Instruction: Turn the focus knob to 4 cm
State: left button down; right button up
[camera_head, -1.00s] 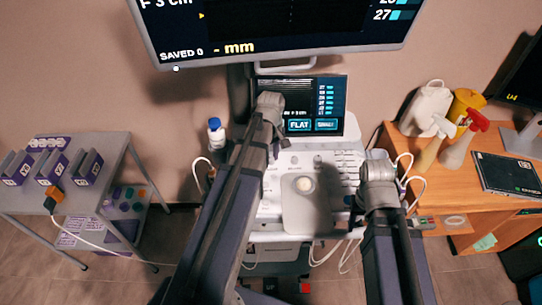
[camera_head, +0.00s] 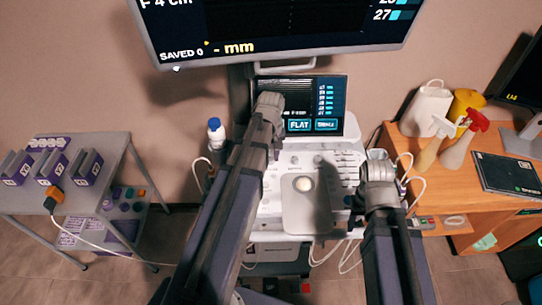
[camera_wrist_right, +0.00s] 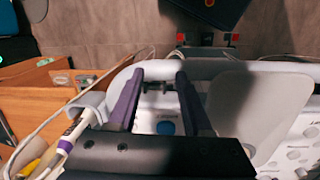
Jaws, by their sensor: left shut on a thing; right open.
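My left gripper (camera_head: 275,152) reaches down to the panel's upper left, just below the small screen, and is shut on a knob there; the gripper and arm hide the knob. My right gripper (camera_head: 354,201) is at the console's right edge; in the right wrist view its two fingers (camera_wrist_right: 158,90) are apart with nothing held between them.
A grey cart (camera_head: 112,148) with purple boxes stands at the left. A wooden desk (camera_head: 455,185) with spray bottles (camera_head: 462,145) and a tablet (camera_head: 508,174) stands at the right. A blue-capped bottle (camera_head: 215,135) sits at the console's left side.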

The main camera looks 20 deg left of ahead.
aim_at(271, 158)
pick_arm(q)
jog(key=shift+m, duration=1.5)
jog(key=c, duration=0.6)
grip_release()
jog(key=shift+r, duration=0.1)
notch_tip(271, 158, up, 8)
jog(key=p, duration=0.8)
pick_arm(e)
notch_tip(271, 158, up, 8)
pick_arm(q)
jog(key=shift+f, duration=0.2)
pick_arm(e)
jog(key=shift+f, duration=0.1)
